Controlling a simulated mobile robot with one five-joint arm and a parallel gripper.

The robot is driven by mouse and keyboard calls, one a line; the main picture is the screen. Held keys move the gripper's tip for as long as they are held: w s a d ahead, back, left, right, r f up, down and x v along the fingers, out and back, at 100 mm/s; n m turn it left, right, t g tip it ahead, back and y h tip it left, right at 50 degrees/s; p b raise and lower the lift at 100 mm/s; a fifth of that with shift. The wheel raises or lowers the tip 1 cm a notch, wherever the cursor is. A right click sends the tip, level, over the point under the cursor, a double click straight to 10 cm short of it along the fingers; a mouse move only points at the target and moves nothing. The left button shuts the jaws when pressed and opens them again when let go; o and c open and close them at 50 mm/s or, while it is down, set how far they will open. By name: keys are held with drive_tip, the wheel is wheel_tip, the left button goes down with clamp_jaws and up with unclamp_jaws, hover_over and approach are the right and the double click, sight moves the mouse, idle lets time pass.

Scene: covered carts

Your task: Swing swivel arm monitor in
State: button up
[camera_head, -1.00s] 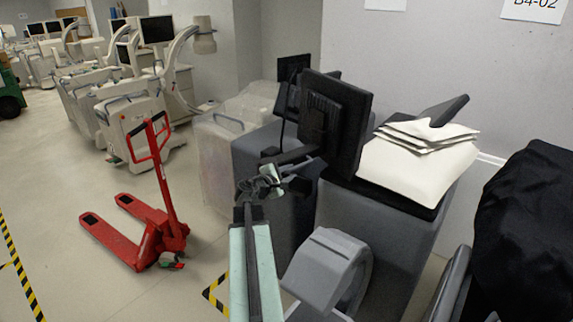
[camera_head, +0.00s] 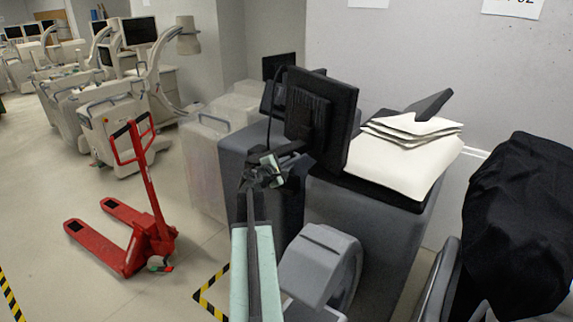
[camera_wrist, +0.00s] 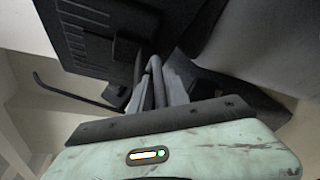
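The dark swivel-arm monitor (camera_head: 328,112) stands over the grey cart, its ribbed back turned towards me. Its short dark arm (camera_head: 291,149) reaches left from low behind the screen. My gripper (camera_head: 268,167) is at the left end of that arm, just below and left of the monitor. In the wrist view the monitor's back (camera_wrist: 85,35) fills the upper left. My narrow grey gripper fingers (camera_wrist: 160,82) are close together beside dark parts below the monitor.
Papers (camera_head: 405,150) lie on the cart top (camera_head: 385,190) right of the monitor. A black-covered thing (camera_head: 520,225) stands at the right. A red pallet jack (camera_head: 140,235) stands on the floor at left. Floor at lower left is clear.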

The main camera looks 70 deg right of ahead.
clamp_jaws()
drive_tip(key=shift+a, duration=0.1)
idle(1.1)
